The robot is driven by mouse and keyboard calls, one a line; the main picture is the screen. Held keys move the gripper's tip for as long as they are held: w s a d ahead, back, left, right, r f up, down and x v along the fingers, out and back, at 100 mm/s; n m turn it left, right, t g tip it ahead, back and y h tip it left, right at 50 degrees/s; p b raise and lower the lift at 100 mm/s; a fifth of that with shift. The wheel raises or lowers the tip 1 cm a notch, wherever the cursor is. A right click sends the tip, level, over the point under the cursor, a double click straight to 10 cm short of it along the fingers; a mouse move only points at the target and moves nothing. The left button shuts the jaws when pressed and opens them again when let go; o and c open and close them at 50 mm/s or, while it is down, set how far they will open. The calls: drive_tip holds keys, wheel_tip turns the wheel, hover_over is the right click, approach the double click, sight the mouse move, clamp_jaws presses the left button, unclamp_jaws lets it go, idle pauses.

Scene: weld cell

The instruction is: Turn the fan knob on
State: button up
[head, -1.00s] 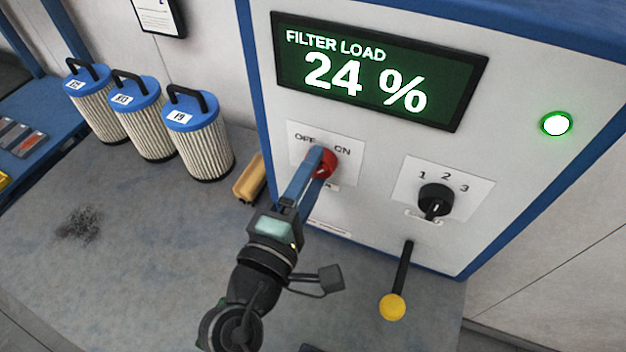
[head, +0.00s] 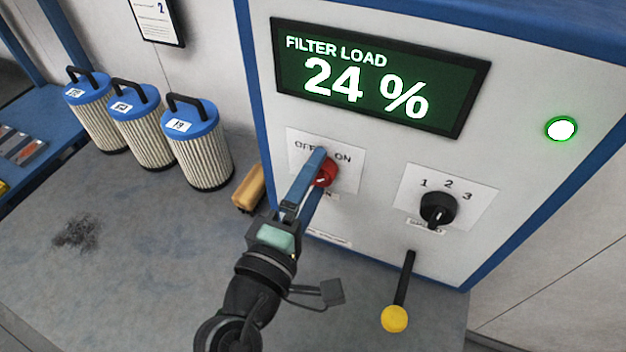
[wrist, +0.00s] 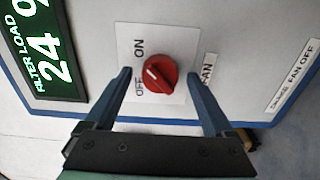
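The red fan knob (head: 326,174) sits on a white plate marked OFF and ON, on the cabinet front below the display. My gripper (wrist: 160,74) is open, with one blue finger on each side of the knob and a visible gap to each. In the head view my gripper (head: 316,162) covers the knob's left part and some of the OFF label. I cannot tell how far the fingertips are from the panel.
A black selector (head: 438,209) marked 1, 2, 3 and a yellow-tipped lever (head: 395,318) are to the right. The display (head: 380,77) reads FILTER LOAD 24 %. A green lamp (head: 561,129) is lit. Several blue-capped filters (head: 198,150) and a tan block (head: 249,188) stand left.

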drive_tip(key=shift+s+a+f, duration=0.1)
drive_tip(key=shift+s+a, duration=0.05)
drive_tip(key=shift+s, duration=0.15)
drive_tip(key=b+v, duration=0.4)
drive_tip(key=v, duration=0.8)
drive_tip(key=shift+s, duration=0.15)
